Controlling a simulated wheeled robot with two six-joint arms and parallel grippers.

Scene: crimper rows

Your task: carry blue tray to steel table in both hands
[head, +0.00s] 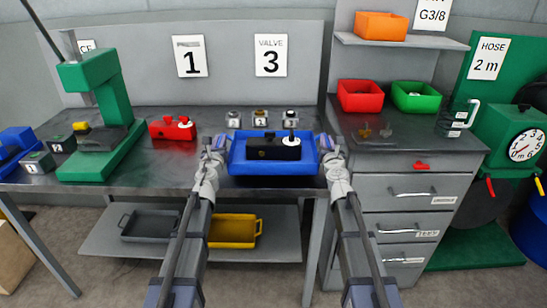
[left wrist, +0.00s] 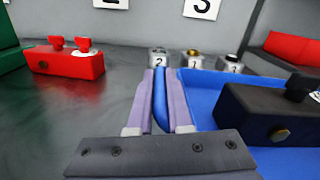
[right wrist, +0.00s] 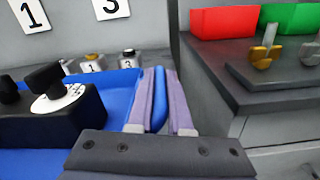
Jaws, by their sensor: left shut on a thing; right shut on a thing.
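The blue tray (head: 240,168) is level in the head view, over or at the front edge of the steel table (head: 150,155). A black block (head: 273,149) with a knob and a white dial lies in it. My left gripper (head: 217,146) is shut on the tray's left rim, and the left wrist view shows that rim (left wrist: 159,100) between the fingers. My right gripper (head: 327,146) is shut on the right rim (right wrist: 159,98). I cannot tell whether the tray touches the table.
Behind the tray stand several small numbered blocks (head: 261,118). A red block (head: 172,129) and a green press (head: 100,115) are to the left. A grey drawer cabinet (head: 415,190) with red (head: 360,96) and green bins (head: 414,97) stands right.

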